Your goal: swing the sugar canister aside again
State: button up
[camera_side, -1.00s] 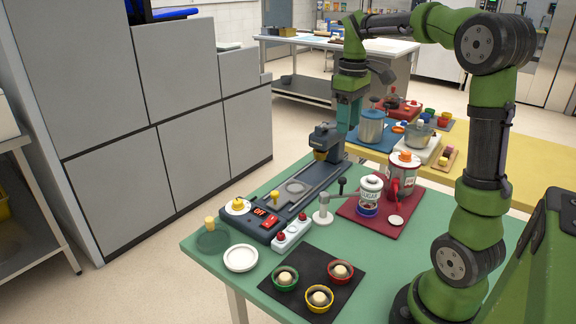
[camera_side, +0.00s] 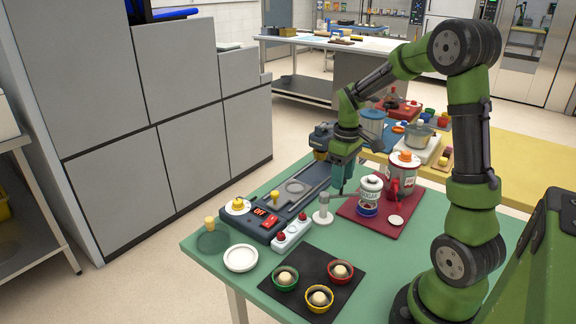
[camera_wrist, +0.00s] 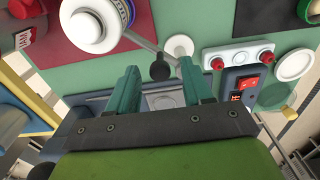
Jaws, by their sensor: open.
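The sugar canister (camera_side: 370,196), white and labelled SUGAR, stands at the left part of a dark red mat (camera_side: 412,212). In the wrist view the canister (camera_wrist: 92,27) is at the top left. A thin grey arm joins it to a white pivot post (camera_side: 323,210), which shows at top centre in the wrist view (camera_wrist: 179,46). A black knob (camera_wrist: 160,72) stands up from this arm. My gripper (camera_side: 343,186) points down behind the post, left of the canister. In the wrist view my gripper (camera_wrist: 160,82) is open, its fingers either side of the knob.
The dark machine base (camera_side: 272,212) with an OFF display and a red-buttoned white box (camera_side: 291,232) lie left. Several small bowls sit on a black mat (camera_side: 300,258) in front. Green table is clear between.

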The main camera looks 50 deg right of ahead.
grip_shut()
dwell(0.6)
jog(key=shift+s+a+m, duration=0.2)
jog(key=shift+a+m, duration=0.55)
jog(key=shift+m, duration=1.3)
jog(key=shift+s+a+m, duration=0.25)
jog(key=shift+a+m, duration=0.5)
jog(key=shift+m, duration=1.35)
jog(key=shift+s+a+m, duration=0.2)
jog(key=shift+a+m, duration=0.55)
jog(key=shift+m, duration=1.3)
grip_release()
